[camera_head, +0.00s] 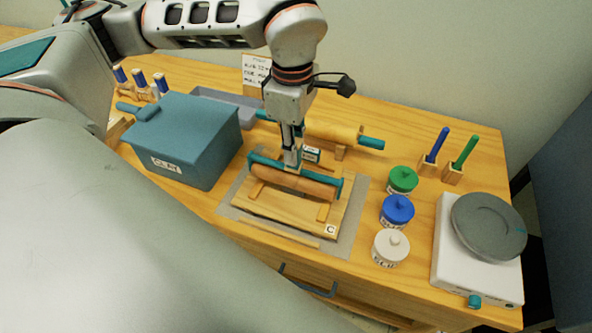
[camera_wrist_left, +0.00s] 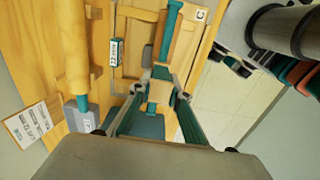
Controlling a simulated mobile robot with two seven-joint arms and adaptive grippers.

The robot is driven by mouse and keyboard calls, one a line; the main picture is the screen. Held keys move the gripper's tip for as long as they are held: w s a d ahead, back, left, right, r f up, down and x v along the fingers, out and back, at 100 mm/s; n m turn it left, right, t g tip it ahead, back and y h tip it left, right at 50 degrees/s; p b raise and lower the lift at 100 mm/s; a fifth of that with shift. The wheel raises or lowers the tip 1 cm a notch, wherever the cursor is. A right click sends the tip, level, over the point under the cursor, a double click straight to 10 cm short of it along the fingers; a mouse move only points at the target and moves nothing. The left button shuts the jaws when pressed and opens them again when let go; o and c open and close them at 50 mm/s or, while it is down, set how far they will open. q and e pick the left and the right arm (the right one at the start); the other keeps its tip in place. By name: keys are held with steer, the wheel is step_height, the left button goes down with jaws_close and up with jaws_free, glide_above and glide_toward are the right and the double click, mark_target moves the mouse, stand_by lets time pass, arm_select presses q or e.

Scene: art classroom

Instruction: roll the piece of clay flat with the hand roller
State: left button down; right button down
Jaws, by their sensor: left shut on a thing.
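The hand roller (camera_head: 296,181), an orange-brown barrel in a teal frame, is over the wooden board (camera_head: 275,211) marked C. My left gripper (camera_head: 292,160) comes down from above and is shut on the roller's teal frame near its middle. My right gripper is not in view.
A teal clay box (camera_head: 185,140) stands left of the board. A rolling pin (camera_head: 335,133) rests behind. Green, blue and white jars (camera_head: 391,247) stand right of the board, with a white-based turntable (camera_head: 488,228) farther right. A grey mat (camera_head: 345,235) lies under the board.

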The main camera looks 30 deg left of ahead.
arm_select(q)
steer(key=shift+f, duration=0.35)
steer(key=shift+w+a, duration=0.15)
steer(key=shift+w, duration=0.55)
steer(key=shift+w+a+r+p, duration=0.15)
steer(key=shift+w+p, duration=0.05)
steer(key=shift+w, duration=0.3)
steer(key=shift+w+a+r+p, duration=0.1)
steer(key=shift+w+p, duration=0.1)
steer(key=shift+w, duration=0.25)
steer(key=shift+s, duration=0.1)
